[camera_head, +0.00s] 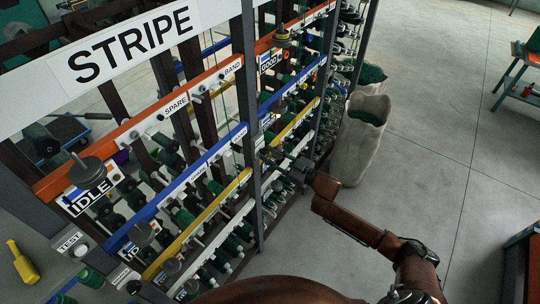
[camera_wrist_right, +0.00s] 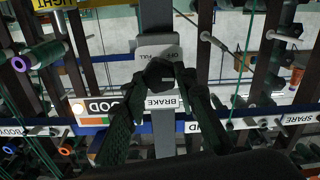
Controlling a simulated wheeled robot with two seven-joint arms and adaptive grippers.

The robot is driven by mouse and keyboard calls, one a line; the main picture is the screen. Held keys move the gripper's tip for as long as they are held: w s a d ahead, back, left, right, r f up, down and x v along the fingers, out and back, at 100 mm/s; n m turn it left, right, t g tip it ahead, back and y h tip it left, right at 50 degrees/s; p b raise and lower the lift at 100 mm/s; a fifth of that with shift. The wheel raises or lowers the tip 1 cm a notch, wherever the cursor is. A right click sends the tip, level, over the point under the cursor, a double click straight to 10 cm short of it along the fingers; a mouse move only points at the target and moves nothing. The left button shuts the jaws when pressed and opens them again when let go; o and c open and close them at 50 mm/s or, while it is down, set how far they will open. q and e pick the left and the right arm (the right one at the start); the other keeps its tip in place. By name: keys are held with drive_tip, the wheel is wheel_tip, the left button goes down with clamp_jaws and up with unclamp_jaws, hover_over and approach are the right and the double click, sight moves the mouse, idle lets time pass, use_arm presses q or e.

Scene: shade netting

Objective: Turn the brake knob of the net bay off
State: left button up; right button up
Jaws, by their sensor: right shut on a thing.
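The dark brake knob (camera_wrist_right: 159,74) sits on a grey post in the right wrist view, on a pale plate (camera_wrist_right: 150,50) with small lettering. A white label (camera_wrist_right: 162,102) reading BRAKE is just below it in that view. My right gripper (camera_wrist_right: 164,80) has its two dark fingers on either side of the knob, shut on it. In the head view my right gripper (camera_head: 276,160) is at the post between the rack bays, and it hides the knob there. The knob's pointer direction cannot be made out. My left gripper is not in view.
The rack's bays hold several green spools on orange, blue and yellow rails (camera_head: 190,200). An IDLE sign (camera_head: 90,190) hangs at left. A pale sack (camera_head: 358,140) stands beyond my right arm.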

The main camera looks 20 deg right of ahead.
drive_tip(key=n+b, duration=0.1)
drive_tip(key=n, duration=0.3)
drive_tip(key=shift+n, duration=0.3)
drive_tip(key=n+b, duration=0.2)
drive_tip(key=n, duration=0.2)
drive_tip(key=shift+n, duration=0.4)
drive_tip(key=o, duration=1.2)
drive_tip(key=shift+c, duration=0.2)
drive_tip(key=shift+s, duration=0.15)
drive_tip(key=v, duration=1.2)
